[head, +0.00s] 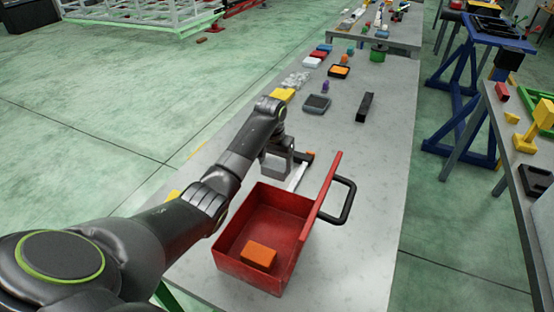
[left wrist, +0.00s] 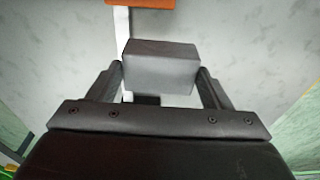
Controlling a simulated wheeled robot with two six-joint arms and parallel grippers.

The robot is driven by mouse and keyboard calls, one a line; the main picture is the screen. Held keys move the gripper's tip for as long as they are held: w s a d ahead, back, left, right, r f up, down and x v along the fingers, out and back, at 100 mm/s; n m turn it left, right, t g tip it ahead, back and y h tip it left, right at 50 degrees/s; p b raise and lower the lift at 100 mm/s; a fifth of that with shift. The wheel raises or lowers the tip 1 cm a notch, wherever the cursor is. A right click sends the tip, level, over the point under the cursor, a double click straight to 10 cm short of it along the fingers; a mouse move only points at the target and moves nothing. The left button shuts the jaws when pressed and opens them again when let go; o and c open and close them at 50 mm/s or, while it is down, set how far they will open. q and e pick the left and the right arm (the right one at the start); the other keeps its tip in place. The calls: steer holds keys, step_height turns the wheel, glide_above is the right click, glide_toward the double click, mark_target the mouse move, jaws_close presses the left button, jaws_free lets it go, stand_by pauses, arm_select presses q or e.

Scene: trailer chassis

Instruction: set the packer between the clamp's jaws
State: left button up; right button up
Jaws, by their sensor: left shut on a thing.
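The packer, a plain grey block (left wrist: 160,68), is between the two fingers of my left gripper (head: 279,162) in the left wrist view. My left gripper is shut on it, over the table just behind the red box. The clamp (head: 297,178) is a pale metal bar with an orange part (head: 308,156) at its far end. In the left wrist view the bar (left wrist: 122,28) runs under the packer, with orange (left wrist: 140,4) at the top edge and a dark part (left wrist: 146,99) below. The packer hides part of the clamp; I cannot tell its height above it. My right gripper is out of view.
An open red box (head: 230,262) with a raised lid and an orange block (head: 259,254) stands close in front. A dark bar (head: 365,107), a grey tray (head: 316,103) and several small blocks lie farther back. The table's right side (head: 385,170) is clear.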

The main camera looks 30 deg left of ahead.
mark_target(275, 175)
arm_select(q)
steer(key=shift+w+f, duration=0.1)
steer(key=shift+f, duration=0.6)
steer(key=shift+f+p, duration=0.4)
steer(key=shift+f, duration=1.65)
steer(key=o, duration=2)
steer(key=shift+f, duration=0.15)
steer(key=r, duration=0.4)
steer(key=s+r+b, duration=0.1)
steer(key=r, duration=0.3)
steer(key=r+b, duration=0.1)
steer(key=r, duration=0.3)
steer(key=shift+s+d, duration=0.1)
steer(key=shift+s, duration=0.25)
steer(key=shift+r, duration=0.1)
